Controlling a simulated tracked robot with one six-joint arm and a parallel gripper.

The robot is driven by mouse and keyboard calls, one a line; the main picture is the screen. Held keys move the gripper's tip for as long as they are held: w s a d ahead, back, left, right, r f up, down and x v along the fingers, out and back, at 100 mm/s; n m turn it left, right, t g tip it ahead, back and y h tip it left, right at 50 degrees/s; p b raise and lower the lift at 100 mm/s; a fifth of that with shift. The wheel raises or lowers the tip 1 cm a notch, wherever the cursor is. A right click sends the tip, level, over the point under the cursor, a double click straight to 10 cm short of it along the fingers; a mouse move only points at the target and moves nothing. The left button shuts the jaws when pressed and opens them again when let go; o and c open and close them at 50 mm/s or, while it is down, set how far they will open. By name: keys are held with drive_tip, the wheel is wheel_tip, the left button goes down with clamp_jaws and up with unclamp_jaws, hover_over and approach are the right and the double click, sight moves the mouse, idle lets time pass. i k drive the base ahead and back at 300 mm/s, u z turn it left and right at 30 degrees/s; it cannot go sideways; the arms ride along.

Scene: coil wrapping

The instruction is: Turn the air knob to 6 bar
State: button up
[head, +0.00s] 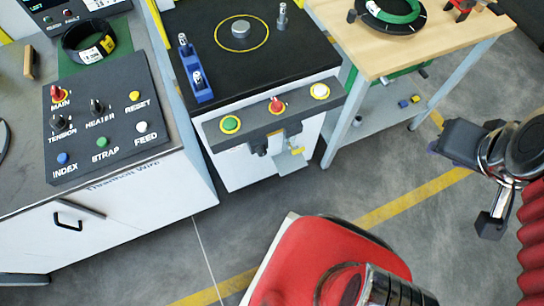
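Under the button bar on the front of the black-topped machine (262,172) is a small dark round fitting (262,147). A small yellow-handled part (297,151) sits to its right on a grey bracket. The fitting may be the air knob, but it is too small to be sure. No bar scale or pointer can be read. My gripper (458,146) is at the right edge of the picture, over the floor and well apart from the machine. Its fingers are dark and seen at an angle, so their opening cannot be told.
The button bar (245,122) carries green, red and yellow-ringed white buttons. A control box (112,165) with labelled knobs stands on the left bench. A wooden table (425,45) with a green coil is at the back right. Floor is clear between machine and gripper.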

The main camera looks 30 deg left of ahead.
sight(261, 151)
drive_tip(key=z, duration=0.05)
drive_tip(key=k, duration=1.4)
drive_tip(key=u, duration=1.65)
drive_tip(key=i, duration=1)
drive_tip(key=u, duration=0.05)
